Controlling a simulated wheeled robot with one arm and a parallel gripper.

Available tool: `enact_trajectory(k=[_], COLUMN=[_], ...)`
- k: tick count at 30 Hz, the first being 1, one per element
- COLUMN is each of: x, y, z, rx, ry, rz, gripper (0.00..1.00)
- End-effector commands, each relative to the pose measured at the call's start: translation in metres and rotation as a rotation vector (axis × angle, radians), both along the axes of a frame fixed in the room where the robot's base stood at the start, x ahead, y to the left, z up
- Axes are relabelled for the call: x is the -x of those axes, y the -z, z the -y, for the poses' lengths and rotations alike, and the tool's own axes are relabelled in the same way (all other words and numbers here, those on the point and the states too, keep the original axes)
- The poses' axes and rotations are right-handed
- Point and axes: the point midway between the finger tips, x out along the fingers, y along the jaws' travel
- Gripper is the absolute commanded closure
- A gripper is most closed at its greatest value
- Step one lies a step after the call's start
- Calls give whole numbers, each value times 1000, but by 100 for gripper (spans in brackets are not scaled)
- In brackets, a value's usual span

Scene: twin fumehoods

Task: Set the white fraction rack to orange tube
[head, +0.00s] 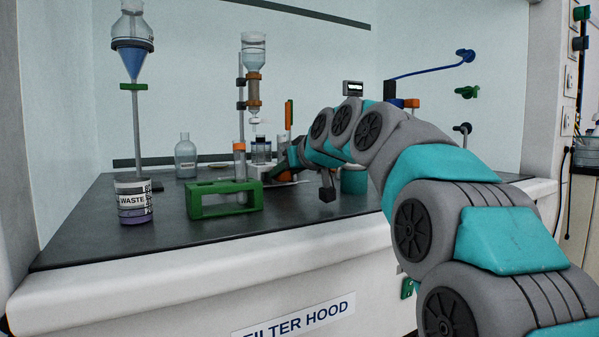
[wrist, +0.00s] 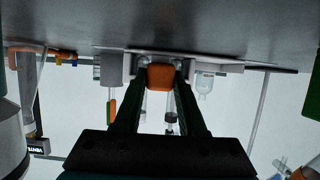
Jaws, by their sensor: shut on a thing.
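The white fraction rack (head: 256,171) sits low on the dark worktop below a clamped glass column, partly hidden behind the green rack and my arm. In the wrist view, which looks upside down, a white base (wrist: 222,66) spans behind my fingers, with tube-like parts near it. My gripper (wrist: 160,80) is shut on an orange block (wrist: 160,77) at the front of that white base. In the head view my gripper (head: 281,168) is beside the white rack, its fingertips hard to make out. An orange-capped tube (head: 239,160) stands by the green rack.
The green rack (head: 225,200) stands in front, left of my gripper. A waste jar (head: 134,201), a clear bottle (head: 186,156) and a funnel stand (head: 135,120) are at left. A teal container (head: 354,181) is right of my gripper.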

Motion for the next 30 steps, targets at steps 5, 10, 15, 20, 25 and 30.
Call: enact_trajectory(k=[5, 10, 15, 20, 25, 30], x=[15, 20, 20, 20, 19, 20], y=[-1, -1, -1, -1, -1, -1], z=[-21, -28, -28, -28, -28, -28], rx=[-1, -1, -2, -1, -1, 0], ry=[-1, 0, 0, 1, 1, 1], rz=[1, 2, 2, 3, 2, 1], gripper=[100, 100, 100, 54, 48, 48])
